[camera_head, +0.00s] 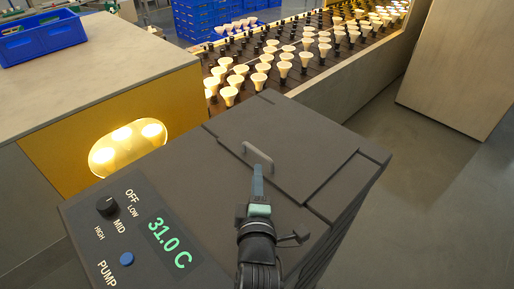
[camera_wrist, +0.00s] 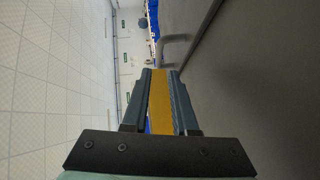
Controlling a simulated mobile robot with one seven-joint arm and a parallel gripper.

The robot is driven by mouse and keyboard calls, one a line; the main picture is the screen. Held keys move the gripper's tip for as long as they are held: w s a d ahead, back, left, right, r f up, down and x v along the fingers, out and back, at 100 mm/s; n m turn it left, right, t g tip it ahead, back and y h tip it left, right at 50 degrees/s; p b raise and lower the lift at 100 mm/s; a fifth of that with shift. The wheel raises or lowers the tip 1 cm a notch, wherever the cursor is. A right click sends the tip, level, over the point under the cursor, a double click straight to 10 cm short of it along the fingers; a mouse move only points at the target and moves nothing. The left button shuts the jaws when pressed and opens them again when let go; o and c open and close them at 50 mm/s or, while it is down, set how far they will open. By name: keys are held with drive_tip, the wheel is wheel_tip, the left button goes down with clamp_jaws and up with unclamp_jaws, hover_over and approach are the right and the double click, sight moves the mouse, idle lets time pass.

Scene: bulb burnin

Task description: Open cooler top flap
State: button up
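The cooler (camera_head: 196,200) is a dark grey box with a control panel at its front left. Its top flap (camera_head: 310,145) lies flat and closed, with a pale grey bar handle (camera_head: 258,157) near its left edge. My gripper (camera_head: 257,170) is just in front of the handle, low over the cooler top. In the wrist view the two blue-grey fingers (camera_wrist: 159,73) are apart, with yellow background showing between them. The handle (camera_wrist: 176,38) is beyond the fingertips, slightly to the right, and not between them. Contact with the handle cannot be told in the head view.
The panel has a knob (camera_head: 107,206), a blue pump button (camera_head: 127,259) and a display (camera_head: 169,243) reading 31.0 C. A yellow-fronted bench (camera_head: 75,150) adjoins at left, with a blue crate (camera_head: 42,38). A bulb rack (camera_head: 285,75) is behind. Open floor (camera_head: 420,170) lies right.

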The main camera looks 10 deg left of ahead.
sight(257, 150)
drive_tip(key=p+x, duration=0.2)
drive_tip(key=x, duration=0.8)
drive_tip(key=shift+w, duration=0.1)
clamp_jaws()
idle(1.3)
